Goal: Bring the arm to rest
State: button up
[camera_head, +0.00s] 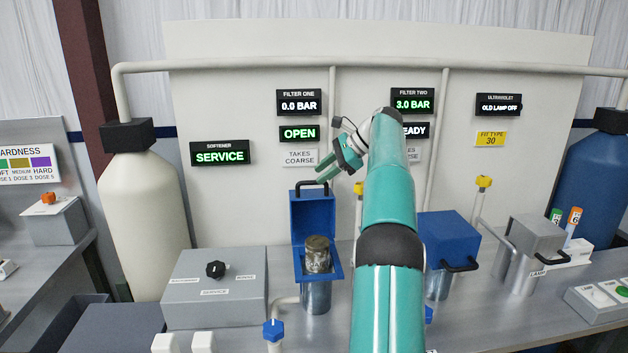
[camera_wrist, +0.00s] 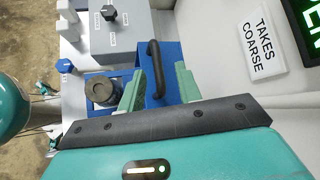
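My teal arm reaches up in front of the panel in the head view. My gripper (camera_head: 338,168) is at the raised end, to the left of the arm, above the filter one housing (camera_head: 316,292). In the wrist view its two green fingers (camera_wrist: 159,90) stand apart with nothing held between them. The blue lid (camera_head: 312,222) of filter one is open, with its black handle on top. A grey-brown cartridge (camera_head: 317,254) sits in the opening; it also shows in the wrist view (camera_wrist: 101,91), left of the fingers.
The panel displays read filter one 0.0 BAR and OPEN (camera_head: 299,133), filter two 3.0 BAR (camera_head: 413,104). A grey softener box (camera_head: 213,287) stands left of filter one. Filter two's blue lid (camera_head: 450,240) is shut. A grey lamp housing (camera_head: 530,244) stands further right.

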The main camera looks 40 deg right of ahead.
jog(key=shift+v, duration=0.8)
jog(key=s+a+r+n+g+h, duration=0.15)
jog(key=a+n, duration=0.35)
jog(key=a, duration=0.9)
jog(key=s+a+r+n+g+h, duration=0.1)
jog(key=s+a+r+n, duration=0.2)
jog(key=a, duration=1)
jog(key=s+a+f+n+h, duration=0.2)
jog(key=s+a+f+n, duration=0.5)
jog(key=s+a, duration=0.45)
jog(key=s+a+f+n, duration=0.3)
jog(key=s+f+n, duration=0.1)
jog(key=s+f, duration=0.1)
jog(key=s+a+f+n+h, duration=0.1)
jog(key=s+a+f+n, duration=0.1)
jog(key=s+f+n, duration=0.2)
jog(key=s+f, duration=0.1)
jog(key=s, duration=0.1)
jog(key=shift+s+a+f+t, duration=0.25)
jog(key=shift+s+a+t, duration=0.1)
jog(key=shift+a, duration=0.05)
